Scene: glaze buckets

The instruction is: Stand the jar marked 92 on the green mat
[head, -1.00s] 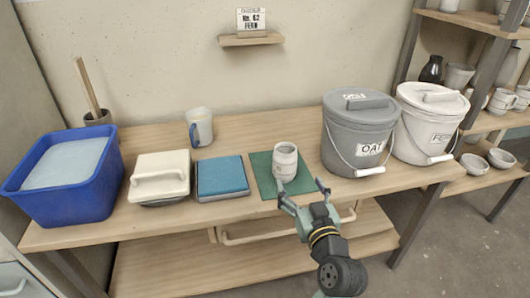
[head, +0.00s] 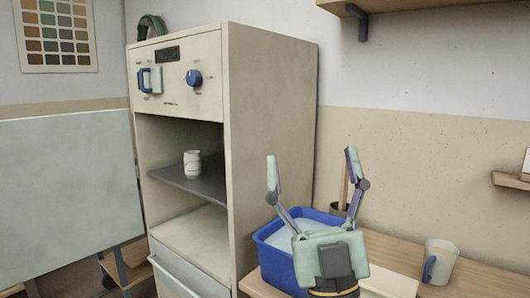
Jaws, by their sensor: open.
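A small white jar (head: 192,164) stands upright on the dark shelf inside the open cream cabinet at left centre. Any number on it is too small to read. The green mat is outside this view. My gripper (head: 312,155) is raised with its two fingers spread wide and nothing between them. It shows in front of the blue tub, to the right of the cabinet and well apart from the jar.
The cream cabinet (head: 270,150) has a side wall between my gripper and the jar. A large pale panel (head: 65,200) stands at the left. The blue tub (head: 275,262), a mug (head: 440,262) and the wooden bench (head: 480,280) are at lower right.

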